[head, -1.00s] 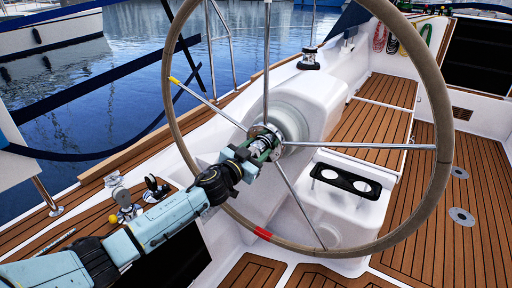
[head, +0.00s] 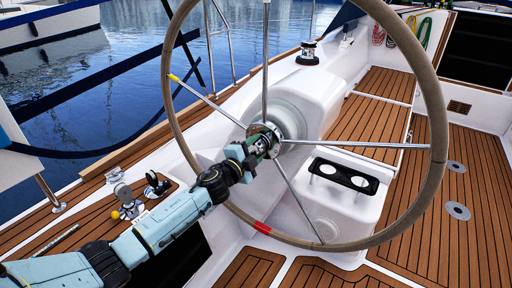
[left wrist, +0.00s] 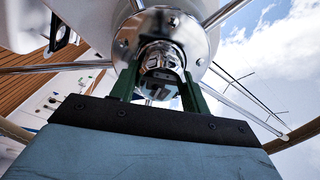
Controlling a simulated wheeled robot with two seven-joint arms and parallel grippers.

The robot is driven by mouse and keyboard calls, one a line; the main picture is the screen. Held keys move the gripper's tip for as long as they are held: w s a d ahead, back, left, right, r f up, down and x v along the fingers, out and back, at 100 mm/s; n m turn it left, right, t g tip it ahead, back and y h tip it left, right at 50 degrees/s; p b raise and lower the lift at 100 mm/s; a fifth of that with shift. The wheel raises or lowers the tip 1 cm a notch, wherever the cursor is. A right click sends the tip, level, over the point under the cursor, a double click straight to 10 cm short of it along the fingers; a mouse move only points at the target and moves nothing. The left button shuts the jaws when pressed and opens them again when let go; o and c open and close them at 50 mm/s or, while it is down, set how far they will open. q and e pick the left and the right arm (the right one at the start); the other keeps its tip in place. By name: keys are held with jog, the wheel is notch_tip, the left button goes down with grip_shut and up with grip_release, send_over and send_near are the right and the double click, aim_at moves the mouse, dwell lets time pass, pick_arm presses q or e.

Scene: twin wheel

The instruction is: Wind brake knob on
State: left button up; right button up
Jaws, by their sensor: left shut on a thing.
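The brake knob (left wrist: 162,62) is a shiny chrome piece at the centre of the wheel hub (left wrist: 125,38) in the left wrist view. My left gripper (left wrist: 160,82) has its green fingers on both sides of the knob and is shut on it. In the head view my left gripper (head: 256,150) reaches the hub from the lower left and covers most of the knob. The large steering wheel (head: 437,150) has a tan rim with a red mark at the bottom and a yellow mark at the upper left. My right gripper is not in view.
Steel spokes (head: 360,145) run out from the hub around my left gripper. Behind the wheel stands a white pedestal (head: 315,95) with a black cup holder (head: 345,177). Levers (head: 125,200) sit on the side deck near my left arm. The teak floor (head: 480,235) at right is clear.

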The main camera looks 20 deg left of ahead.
pick_arm(q)
jog(key=m, duration=0.3)
jog(key=shift+f+m, duration=0.1)
jog(key=shift+m, duration=0.3)
jog(key=m, duration=0.4)
jog(key=shift+f, duration=0.1)
jog(key=m, duration=0.7)
jog(key=shift+a+f, duration=0.1)
jog(key=shift+m, duration=0.9)
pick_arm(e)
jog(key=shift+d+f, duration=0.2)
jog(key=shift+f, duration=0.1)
pick_arm(q)
jog(key=o, duration=1)
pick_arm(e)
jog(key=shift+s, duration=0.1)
pick_arm(q)
jog(key=shift+s, duration=0.15)
